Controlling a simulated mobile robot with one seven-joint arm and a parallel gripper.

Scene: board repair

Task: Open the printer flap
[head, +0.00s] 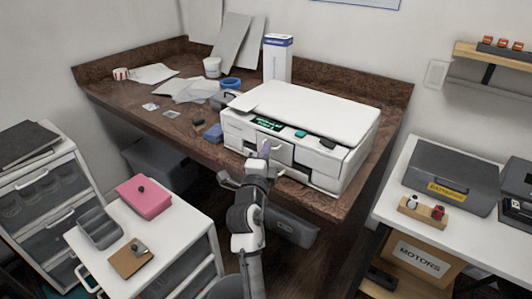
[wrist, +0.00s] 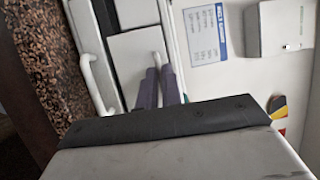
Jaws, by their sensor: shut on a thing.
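The white printer (head: 345,158) stands at the front right of the brown desk. Its front flap (head: 280,153) is a pale panel facing me; the flap also fills the middle of the wrist view (wrist: 130,62). My gripper (head: 265,150) is at the front of the flap. In the wrist view the two purple-grey fingers (wrist: 158,78) are close together around a thin white handle (wrist: 156,58) on the flap. My gripper hides part of the flap in the head view. I cannot tell how far the flap stands from the printer body.
The brown desk (head: 180,130) holds papers, a blue tape roll (head: 230,83) and a tall white box (head: 278,58). A white drawer cart (head: 180,235) stands at the front left. A white table (head: 420,170) with a grey case stands at the right.

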